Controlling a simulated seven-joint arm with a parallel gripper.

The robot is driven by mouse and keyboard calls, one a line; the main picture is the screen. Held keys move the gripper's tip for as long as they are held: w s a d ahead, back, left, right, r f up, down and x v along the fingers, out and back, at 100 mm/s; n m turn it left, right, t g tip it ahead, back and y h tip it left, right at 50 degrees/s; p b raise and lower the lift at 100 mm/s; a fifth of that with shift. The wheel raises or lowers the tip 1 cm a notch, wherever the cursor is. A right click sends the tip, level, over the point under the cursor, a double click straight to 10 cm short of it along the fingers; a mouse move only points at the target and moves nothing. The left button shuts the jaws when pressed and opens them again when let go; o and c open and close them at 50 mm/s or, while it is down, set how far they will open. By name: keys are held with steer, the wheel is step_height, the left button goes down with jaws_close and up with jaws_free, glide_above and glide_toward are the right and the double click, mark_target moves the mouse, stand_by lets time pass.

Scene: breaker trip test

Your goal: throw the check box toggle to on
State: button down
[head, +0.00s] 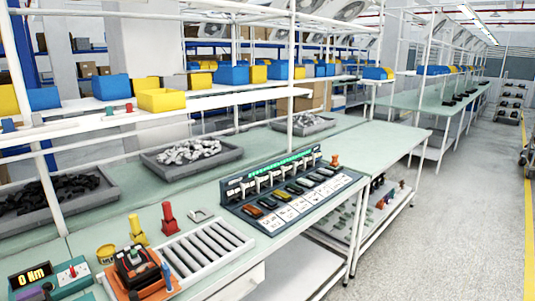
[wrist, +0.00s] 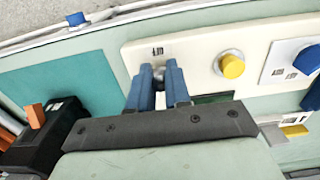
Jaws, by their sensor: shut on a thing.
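In the wrist view, my gripper (wrist: 159,77) has its two blue fingers closed around a small silver toggle lever (wrist: 158,71). The lever stands on a cream panel (wrist: 198,45), just below a small dark marking. The fingers hide most of the lever, so I cannot tell which way it is thrown. In the head view, a teal box (head: 47,269) with a lit display and a pale panel sits at the bottom left. I cannot make out my gripper there.
A yellow round button (wrist: 231,66) and a blue knob (wrist: 307,58) are right of the lever. An orange and black device (head: 135,268) stands beside the teal box. A slatted grey tray (head: 204,249) and a row of breakers (head: 290,190) lie further right on the bench.

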steer(key=shift+w+a+r, duration=0.25)
steer(key=shift+w+a, duration=0.4)
steer(key=shift+a, duration=0.1)
stand_by(0.9)
steer(key=shift+w+a+f, duration=0.3)
steer(key=shift+w+a, duration=0.4)
stand_by(1.3)
steer(key=c, duration=1)
jaws_free()
steer(key=shift+d, duration=0.1)
step_height(320, 180, up, 14)
steer(key=shift+f, duration=0.1)
steer(key=shift+f, duration=0.1)
